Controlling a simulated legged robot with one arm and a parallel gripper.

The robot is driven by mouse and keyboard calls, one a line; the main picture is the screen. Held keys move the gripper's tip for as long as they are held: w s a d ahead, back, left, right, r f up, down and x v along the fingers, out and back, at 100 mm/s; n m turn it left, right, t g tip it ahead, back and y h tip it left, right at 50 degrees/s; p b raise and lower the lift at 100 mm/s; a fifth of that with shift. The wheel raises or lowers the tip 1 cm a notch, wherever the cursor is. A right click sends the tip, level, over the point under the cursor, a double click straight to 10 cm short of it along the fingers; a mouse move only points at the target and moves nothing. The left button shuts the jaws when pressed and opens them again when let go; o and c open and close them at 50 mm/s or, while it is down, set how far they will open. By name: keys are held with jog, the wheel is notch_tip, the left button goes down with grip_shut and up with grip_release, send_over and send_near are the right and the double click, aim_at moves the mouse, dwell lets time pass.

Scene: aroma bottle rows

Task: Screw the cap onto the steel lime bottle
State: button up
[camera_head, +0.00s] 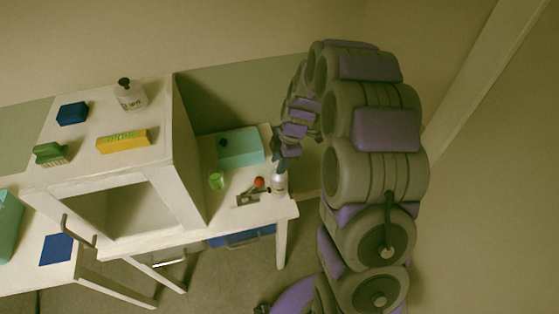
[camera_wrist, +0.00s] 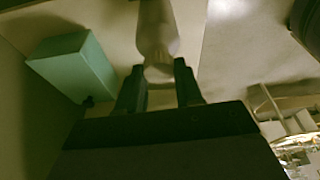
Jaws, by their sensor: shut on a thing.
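A pale grey bottle (camera_head: 279,186) stands at the right end of the low white table. It also shows in the wrist view (camera_wrist: 157,35), where its narrow end reaches down between my fingers. My gripper (camera_head: 281,163) is over the bottle, pointing down, and in the wrist view (camera_wrist: 159,76) its two dark fingers are shut on the bottle's narrow end. I cannot make out a cap between the fingers or read the bottle's label.
The white cabinet (camera_head: 188,150) rises further left, carrying a black-capped bottle (camera_head: 130,97), blue box (camera_head: 72,113), yellow block (camera_head: 123,141) and green brush (camera_head: 50,154).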

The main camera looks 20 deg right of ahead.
jog(key=shift+f+b, duration=0.65)
jog(key=shift+b, duration=0.1)
dwell(0.7)
dwell(0.3)
jog(key=o, duration=1.1)
jog(key=shift+c, duration=0.2)
jog(key=shift+c, duration=0.3)
jog(key=shift+r+p, duration=0.5)
jog(key=shift+r, duration=3.05)
jog(key=shift+o, duration=0.3)
